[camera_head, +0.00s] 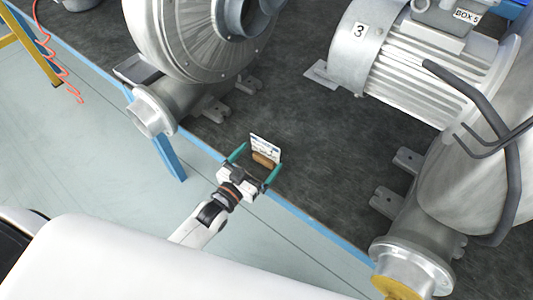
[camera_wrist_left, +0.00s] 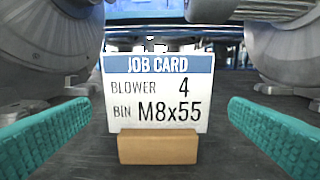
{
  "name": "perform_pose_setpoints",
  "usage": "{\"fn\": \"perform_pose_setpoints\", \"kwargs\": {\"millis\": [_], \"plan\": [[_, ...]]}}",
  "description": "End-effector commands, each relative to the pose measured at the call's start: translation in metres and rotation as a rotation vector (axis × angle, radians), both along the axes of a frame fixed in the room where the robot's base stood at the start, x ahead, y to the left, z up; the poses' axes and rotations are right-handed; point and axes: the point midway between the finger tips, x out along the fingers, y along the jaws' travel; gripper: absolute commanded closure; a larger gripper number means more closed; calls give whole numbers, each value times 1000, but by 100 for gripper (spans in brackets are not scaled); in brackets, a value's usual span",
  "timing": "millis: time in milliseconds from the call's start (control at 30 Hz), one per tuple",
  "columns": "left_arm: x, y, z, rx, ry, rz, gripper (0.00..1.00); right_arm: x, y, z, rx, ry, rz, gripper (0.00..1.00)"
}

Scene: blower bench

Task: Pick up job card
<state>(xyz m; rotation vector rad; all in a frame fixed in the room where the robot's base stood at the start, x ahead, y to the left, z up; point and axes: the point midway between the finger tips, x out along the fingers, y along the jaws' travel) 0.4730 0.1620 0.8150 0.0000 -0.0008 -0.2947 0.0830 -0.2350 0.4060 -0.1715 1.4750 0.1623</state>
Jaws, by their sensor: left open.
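The job card (camera_head: 265,146) is a white card with a blue header, upright in a small brown block (camera_head: 263,160) on the dark bench top. In the left wrist view the card (camera_wrist_left: 157,90) faces me and reads "JOB CARD, BLOWER 4, BIN M8x55", with its block (camera_wrist_left: 158,147) below. My left gripper (camera_head: 257,157) is open, its teal fingers to either side of the card and block. In the left wrist view the fingers show at the left and right edges, apart from the card. My right gripper is not in view.
A grey blower (camera_head: 190,40) stands behind and left of the card. A motor marked 3 (camera_head: 400,65) and a large blower housing (camera_head: 475,170) stand to the right. The blue bench edge (camera_head: 310,224) runs below my left gripper. Bare dark bench top (camera_head: 320,140) lies right of the card.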

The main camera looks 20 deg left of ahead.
Motion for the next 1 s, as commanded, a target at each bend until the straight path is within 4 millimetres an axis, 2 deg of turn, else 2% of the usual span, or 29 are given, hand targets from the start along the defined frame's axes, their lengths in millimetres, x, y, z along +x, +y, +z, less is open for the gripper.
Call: {"fn": "perform_pose_setpoints", "kwargs": {"millis": [167,367,500,767,800,867,1000], "plan": [[13,-3,1,0,0,0,0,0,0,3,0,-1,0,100],[41,-10,7,0,-1,0,0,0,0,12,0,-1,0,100],[56,-15,4,-1,1,0,0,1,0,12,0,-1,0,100],[59,-16,3,-1,1,0,0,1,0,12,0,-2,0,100],[59,-16,3,0,2,0,2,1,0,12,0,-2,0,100],[59,-16,3,0,1,0,11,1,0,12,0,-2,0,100],[59,-16,3,1,2,0,34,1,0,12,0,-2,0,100]]}}
